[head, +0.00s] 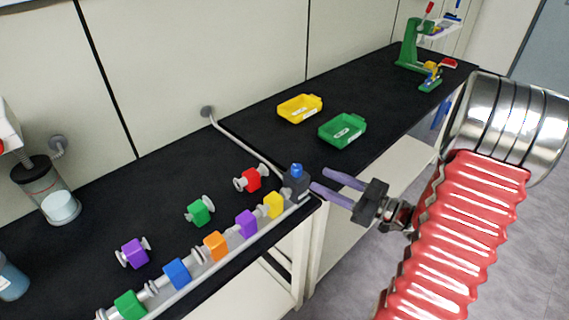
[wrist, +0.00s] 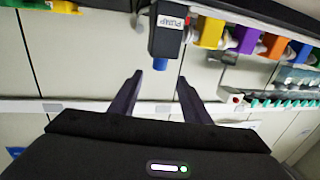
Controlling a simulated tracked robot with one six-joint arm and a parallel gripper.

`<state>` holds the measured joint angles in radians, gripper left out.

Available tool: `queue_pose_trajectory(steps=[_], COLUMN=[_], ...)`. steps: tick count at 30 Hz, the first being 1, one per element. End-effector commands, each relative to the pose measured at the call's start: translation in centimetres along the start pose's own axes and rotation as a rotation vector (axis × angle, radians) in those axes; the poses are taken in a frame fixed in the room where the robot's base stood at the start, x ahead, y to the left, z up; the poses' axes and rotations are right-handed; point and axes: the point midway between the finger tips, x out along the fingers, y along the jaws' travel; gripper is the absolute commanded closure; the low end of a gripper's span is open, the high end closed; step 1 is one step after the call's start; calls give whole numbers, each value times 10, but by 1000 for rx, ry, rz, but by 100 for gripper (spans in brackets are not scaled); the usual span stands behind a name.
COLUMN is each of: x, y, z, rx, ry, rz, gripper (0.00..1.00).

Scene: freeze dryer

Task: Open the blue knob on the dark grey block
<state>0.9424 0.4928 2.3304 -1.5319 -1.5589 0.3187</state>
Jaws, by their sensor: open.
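The dark grey block (head: 296,185) stands at the right end of the row of coloured blocks on the bench, with the blue knob (head: 297,169) on top. In the wrist view the dark grey block (wrist: 167,38) shows a white "PUMP" label upside down. The blue knob (wrist: 162,64) there lies between the lines of my fingers, just beyond their tips. My gripper (head: 320,180) is open and empty, to the right of the block, its fingers pointing at it. It also shows in the wrist view (wrist: 159,78).
A yellow block (head: 274,204) and several other coloured blocks continue the row to the left. A red block (head: 250,179) sits behind on the bench. A bent pipe (head: 245,142) runs from the wall to the row. Green (head: 343,143) and yellow (head: 290,118) trays lie farther back.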

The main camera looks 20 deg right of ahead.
Motion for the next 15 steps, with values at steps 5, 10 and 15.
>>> queue_pose_trajectory(steps=[5, 10, 15], x=[8, 25, 46], y=[0, -1, -1], z=[0, 0, 0], rx=[-1, 0, 0], ry=[0, 0, -1], rz=[-2, -3, -2], gripper=[57, 57, 57])
